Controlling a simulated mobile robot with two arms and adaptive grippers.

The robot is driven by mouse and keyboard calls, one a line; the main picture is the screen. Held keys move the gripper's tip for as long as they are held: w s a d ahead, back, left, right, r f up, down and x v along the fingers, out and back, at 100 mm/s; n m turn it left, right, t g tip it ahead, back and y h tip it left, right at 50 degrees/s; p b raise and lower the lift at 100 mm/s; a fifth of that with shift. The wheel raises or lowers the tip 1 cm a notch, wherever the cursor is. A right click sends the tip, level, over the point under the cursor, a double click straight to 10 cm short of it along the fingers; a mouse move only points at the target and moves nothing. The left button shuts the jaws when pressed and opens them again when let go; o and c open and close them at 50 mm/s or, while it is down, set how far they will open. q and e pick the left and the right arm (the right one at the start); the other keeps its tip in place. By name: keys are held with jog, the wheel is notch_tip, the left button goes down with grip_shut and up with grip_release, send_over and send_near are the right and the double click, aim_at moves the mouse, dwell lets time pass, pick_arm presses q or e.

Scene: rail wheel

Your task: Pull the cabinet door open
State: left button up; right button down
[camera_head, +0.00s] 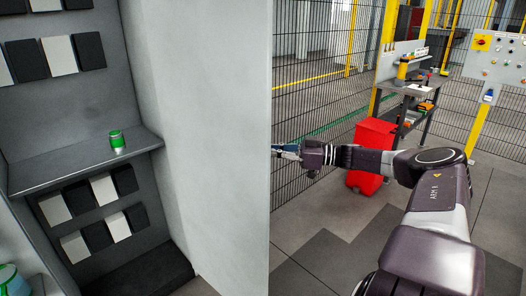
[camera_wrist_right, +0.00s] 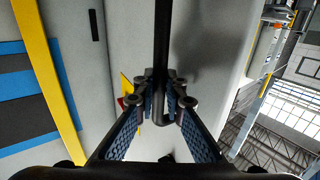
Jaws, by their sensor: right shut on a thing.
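The cabinet door (camera_head: 210,140) is a pale panel standing open in the middle of the head view, with the cabinet's grey interior (camera_head: 90,110) showing to its left. My right gripper (camera_head: 280,150) reaches in from the right to the door's edge; its fingertips are partly hidden behind the panel. In the right wrist view, my right gripper (camera_wrist_right: 160,105) is shut on the black door handle (camera_wrist_right: 161,45), a bar with a bent end, with a finger on either side. The pale door surface (camera_wrist_right: 125,50) is behind it. My left gripper is not in view.
A green and white can (camera_head: 117,140) stands on the cabinet shelf (camera_head: 80,163). Black and white blocks (camera_head: 60,55) line the back. A red bin (camera_head: 370,150) and a workbench (camera_head: 415,92) stand beyond my right arm. Wire fencing (camera_head: 310,95) is behind the door.

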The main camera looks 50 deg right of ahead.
jog(key=shift+f, duration=0.1)
jog(key=c, duration=2.2)
grip_release()
jog(key=shift+o, duration=0.2)
jog(key=shift+s, duration=0.1)
jog(key=v, duration=1.2)
